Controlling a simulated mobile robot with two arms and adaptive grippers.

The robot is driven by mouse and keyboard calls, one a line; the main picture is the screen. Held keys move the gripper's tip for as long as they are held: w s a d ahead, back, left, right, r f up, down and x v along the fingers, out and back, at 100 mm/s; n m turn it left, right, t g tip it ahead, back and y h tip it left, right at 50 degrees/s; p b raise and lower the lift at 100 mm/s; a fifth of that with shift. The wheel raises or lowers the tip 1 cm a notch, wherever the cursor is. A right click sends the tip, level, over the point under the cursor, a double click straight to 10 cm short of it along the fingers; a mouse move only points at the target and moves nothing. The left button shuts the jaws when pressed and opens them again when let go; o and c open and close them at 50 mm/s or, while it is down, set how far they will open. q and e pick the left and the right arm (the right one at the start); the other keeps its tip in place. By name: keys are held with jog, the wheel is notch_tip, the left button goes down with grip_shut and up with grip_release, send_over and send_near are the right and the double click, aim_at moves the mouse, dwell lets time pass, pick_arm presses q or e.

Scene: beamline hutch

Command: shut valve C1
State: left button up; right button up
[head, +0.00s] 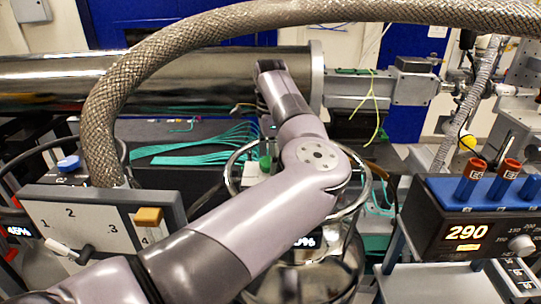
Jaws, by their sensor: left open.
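My left arm crosses the head view from the lower left and bends at the middle. Its gripper (268,127) is small, dark and mostly hidden behind my forearm, above a shiny metal vessel (300,280) with a ring handle. The gripper is open. A small green knob (264,163) shows just below it, inside the ring; I cannot tell whether they touch. A blue knob (68,163) is at the far left, away from the gripper. No C1 label is readable, so I cannot tell which knob is valve C1. My right gripper is not in view.
A braided hose (110,90) arches over the workspace. A panel numbered 1 to 4 (100,225) with a lever stands at the left. A steel pipe (180,75) runs behind.

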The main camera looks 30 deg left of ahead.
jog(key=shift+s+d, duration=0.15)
pick_arm(q)
jog(key=shift+c, duration=0.6)
jog(key=shift+c, duration=1.3)
jog(key=c, duration=0.8)
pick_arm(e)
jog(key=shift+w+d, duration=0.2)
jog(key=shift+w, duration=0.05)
